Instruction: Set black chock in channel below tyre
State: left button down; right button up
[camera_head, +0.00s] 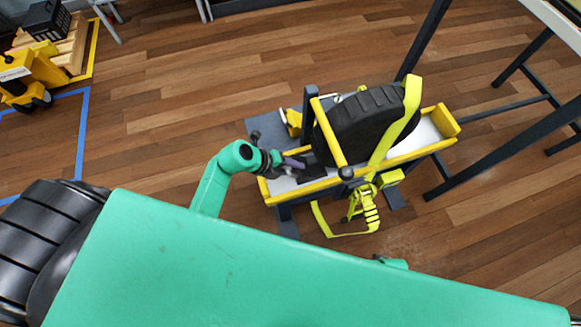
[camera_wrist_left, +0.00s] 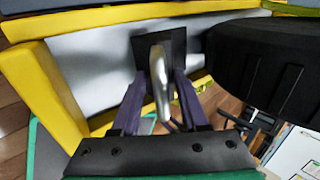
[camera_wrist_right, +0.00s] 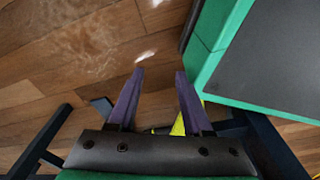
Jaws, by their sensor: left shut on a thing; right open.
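The black tyre (camera_head: 362,125) stands in the white-floored channel (camera_head: 283,185) with yellow rails; the tyre also shows at the right of the left wrist view (camera_wrist_left: 262,68). My left gripper (camera_head: 300,163) is over the channel's left end, left of the tyre. It is shut on the metal handle of the black chock (camera_wrist_left: 176,45), whose dark body shows beside the tyre in the head view (camera_head: 316,172). A gap shows between chock and tyre in the left wrist view. I cannot tell if the chock touches the channel floor. My right gripper (camera_wrist_right: 158,76) is open and empty above wooden floor.
A yellow strap (camera_head: 407,112) runs over the tyre to a ratchet (camera_head: 367,203) at the stand's front. A yellow upright bar (camera_head: 328,132) rises beside the tyre. A dark-legged table (camera_head: 520,70) stands right. A yellow vehicle (camera_head: 22,72) is far left. Floor between is clear.

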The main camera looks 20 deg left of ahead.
pick_arm(q)
jog(key=shift+c, duration=1.7)
grip_release()
jog(key=shift+s+a+r, duration=0.15)
jog(key=shift+a+r, duration=0.05)
jog(key=shift+r, duration=0.05)
jog(key=p+v, duration=0.3)
jog(key=v, duration=1.1)
jog(key=shift+p, duration=0.35)
pick_arm(e)
jog(key=s+d+f, duration=0.1)
jog(key=s, duration=0.7)
jog(key=shift+d, duration=0.35)
jog(key=shift+a, duration=0.1)
